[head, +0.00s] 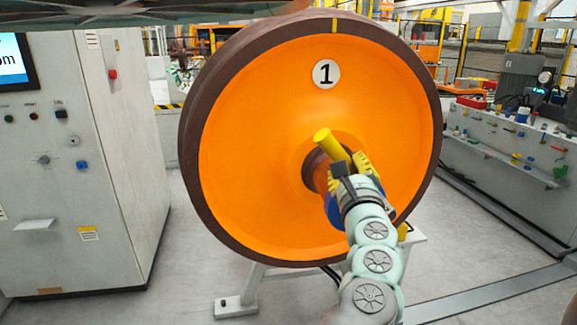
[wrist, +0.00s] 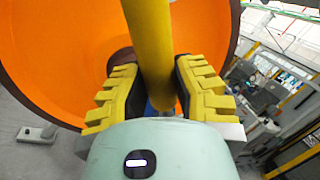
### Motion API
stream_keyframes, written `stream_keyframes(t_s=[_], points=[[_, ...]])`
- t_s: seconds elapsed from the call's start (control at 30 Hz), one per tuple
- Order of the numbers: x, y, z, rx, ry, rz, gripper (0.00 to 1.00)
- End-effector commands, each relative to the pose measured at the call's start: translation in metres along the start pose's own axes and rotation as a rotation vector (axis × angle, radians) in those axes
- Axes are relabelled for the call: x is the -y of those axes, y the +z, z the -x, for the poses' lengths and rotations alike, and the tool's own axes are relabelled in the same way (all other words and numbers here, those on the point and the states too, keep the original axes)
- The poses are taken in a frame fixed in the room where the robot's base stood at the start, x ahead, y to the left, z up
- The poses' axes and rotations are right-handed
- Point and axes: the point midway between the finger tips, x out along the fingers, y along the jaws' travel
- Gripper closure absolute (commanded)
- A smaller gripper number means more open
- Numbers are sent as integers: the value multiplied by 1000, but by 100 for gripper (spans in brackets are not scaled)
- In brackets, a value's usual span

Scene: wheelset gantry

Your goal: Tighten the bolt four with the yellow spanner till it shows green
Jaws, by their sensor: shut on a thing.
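My gripper (head: 352,165) is in front of the hub of the orange wheel (head: 250,130) in the head view. In the wrist view, its yellow ridged fingers (wrist: 157,90) are shut on the yellow spanner (wrist: 150,45), a thick round yellow bar running up between them. The spanner's end (head: 326,141) sticks out to the upper left of my gripper in the head view. A blue part (head: 333,212) shows beside my gripper at the hub, mostly covered. Bolt four and any green sign cannot be made out behind my gripper and arm.
The wheel has a brown rim and a white disc marked 1 (head: 326,74). A grey cabinet (head: 110,150) stands at left. A workbench with small coloured tools (head: 510,140) is at right. Grey floor (head: 190,270) lies open at lower left.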

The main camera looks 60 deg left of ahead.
Motion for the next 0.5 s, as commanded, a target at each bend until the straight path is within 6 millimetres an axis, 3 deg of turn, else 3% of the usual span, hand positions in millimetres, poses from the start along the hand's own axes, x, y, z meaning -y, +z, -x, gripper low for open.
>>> stream_keyframes(t_s=[0.5], points=[[-57,-14,12,83,6,291,100]])
